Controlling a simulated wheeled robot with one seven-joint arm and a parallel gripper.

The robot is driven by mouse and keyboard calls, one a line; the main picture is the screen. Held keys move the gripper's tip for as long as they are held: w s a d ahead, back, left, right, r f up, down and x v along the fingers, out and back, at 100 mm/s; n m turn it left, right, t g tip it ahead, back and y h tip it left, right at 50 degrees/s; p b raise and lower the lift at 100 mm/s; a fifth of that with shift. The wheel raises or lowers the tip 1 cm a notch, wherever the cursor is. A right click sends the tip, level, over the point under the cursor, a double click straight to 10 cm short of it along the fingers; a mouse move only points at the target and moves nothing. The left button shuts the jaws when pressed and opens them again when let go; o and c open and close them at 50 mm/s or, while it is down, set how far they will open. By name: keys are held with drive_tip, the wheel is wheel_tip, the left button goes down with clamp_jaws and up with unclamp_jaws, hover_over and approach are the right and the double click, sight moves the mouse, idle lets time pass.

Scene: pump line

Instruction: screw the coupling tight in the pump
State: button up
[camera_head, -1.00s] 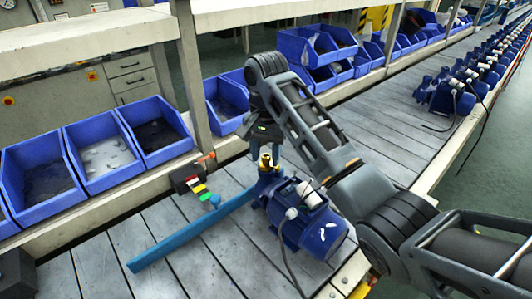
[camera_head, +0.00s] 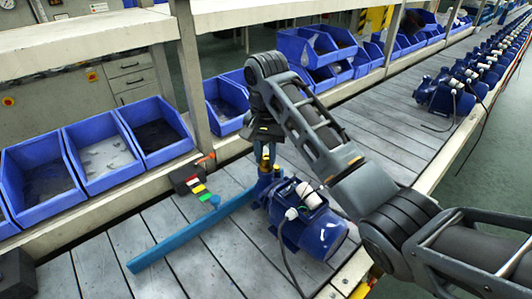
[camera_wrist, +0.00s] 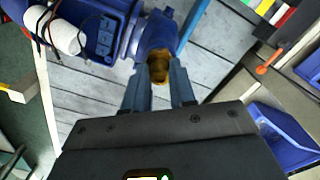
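The blue pump (camera_head: 308,228) lies on the slatted line, with its port end towards the back left. The brass coupling (camera_wrist: 159,66) sits at the pump's port and shows between my fingers in the wrist view. In the head view its brass (camera_head: 264,172) shows only partly, under my fingers. My gripper (camera_wrist: 160,72) points down over it, one finger on each side. Whether the fingers press on the coupling or stand slightly apart from it cannot be told. How deep the coupling sits in the port is hidden.
A long blue bar (camera_head: 180,242) lies left of the pump. A small block with coloured tags (camera_head: 193,184) stands behind it. Blue bins (camera_head: 100,158) line the back edge below a shelf. More pumps (camera_head: 440,96) stand far right. The slats between are clear.

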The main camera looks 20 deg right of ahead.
clamp_jaws()
drive_tip(key=shift+m, duration=1.7)
drive_tip(key=shift+m, duration=1.8)
drive_tip(key=shift+m, duration=1.7)
drive_tip(key=shift+m, duration=1.7)
